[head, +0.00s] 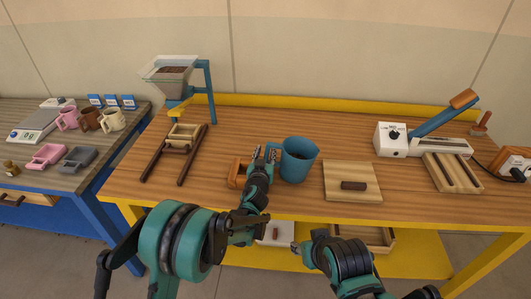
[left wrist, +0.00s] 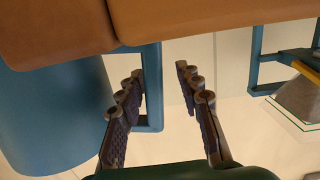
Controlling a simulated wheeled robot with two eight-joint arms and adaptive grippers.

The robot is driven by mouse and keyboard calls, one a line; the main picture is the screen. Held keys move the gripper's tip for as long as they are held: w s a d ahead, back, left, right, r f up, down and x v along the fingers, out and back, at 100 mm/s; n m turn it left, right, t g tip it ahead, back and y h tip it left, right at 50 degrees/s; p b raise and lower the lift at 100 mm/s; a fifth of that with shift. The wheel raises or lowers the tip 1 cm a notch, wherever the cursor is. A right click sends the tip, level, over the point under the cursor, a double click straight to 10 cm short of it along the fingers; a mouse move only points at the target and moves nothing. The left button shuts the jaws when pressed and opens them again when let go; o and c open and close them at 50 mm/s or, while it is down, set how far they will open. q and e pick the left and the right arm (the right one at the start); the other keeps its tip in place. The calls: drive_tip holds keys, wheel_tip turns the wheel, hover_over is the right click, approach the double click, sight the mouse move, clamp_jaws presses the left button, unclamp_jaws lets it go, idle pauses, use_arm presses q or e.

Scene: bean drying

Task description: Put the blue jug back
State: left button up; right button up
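The blue jug (head: 298,162) stands upright on the wooden table (head: 228,130), near the middle. Its handle sticks out on the left side. My left gripper (head: 264,155) is at the handle, left of the jug. In the left wrist view, the jug body (left wrist: 50,115) is at the left and its handle bar (left wrist: 153,85) shows between the two spread fingers of my left gripper (left wrist: 160,72). The fingers look apart from each other, and I cannot tell whether one touches the bar. My right gripper (head: 300,246) is low in front of the table edge, and its fingers are unclear.
An orange-brown wooden box (head: 238,174) is close left of my left gripper. A wooden board with a dark handle (head: 352,185) lies right of the jug. A hopper on a blue frame (head: 172,76) stands back left. A white lever device (head: 392,140) stands right.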

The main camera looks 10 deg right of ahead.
use_arm(q)
drive_tip(key=shift+r, duration=0.25)
drive_tip(key=p+v, duration=0.3)
drive_tip(key=v, duration=0.9)
drive_tip(key=s+a+r+n+g+y, duration=0.2)
drive_tip(key=s+a+r+y, duration=0.1)
drive_tip(key=a, duration=0.7)
drive_tip(key=s+a+r+n+g+y, duration=0.1)
drive_tip(key=s+a+r+y, duration=0.15)
drive_tip(key=a, duration=0.75)
drive_tip(key=s+a+f+g, duration=0.1)
drive_tip(key=s+a+g, duration=0.2)
drive_tip(key=s, duration=0.8)
drive_tip(key=s+a+f+g, duration=0.1)
drive_tip(key=s+a+g, duration=0.2)
drive_tip(key=s, duration=0.8)
drive_tip(key=shift+s+a+f, duration=0.4)
drive_tip(key=shift+a, duration=0.75)
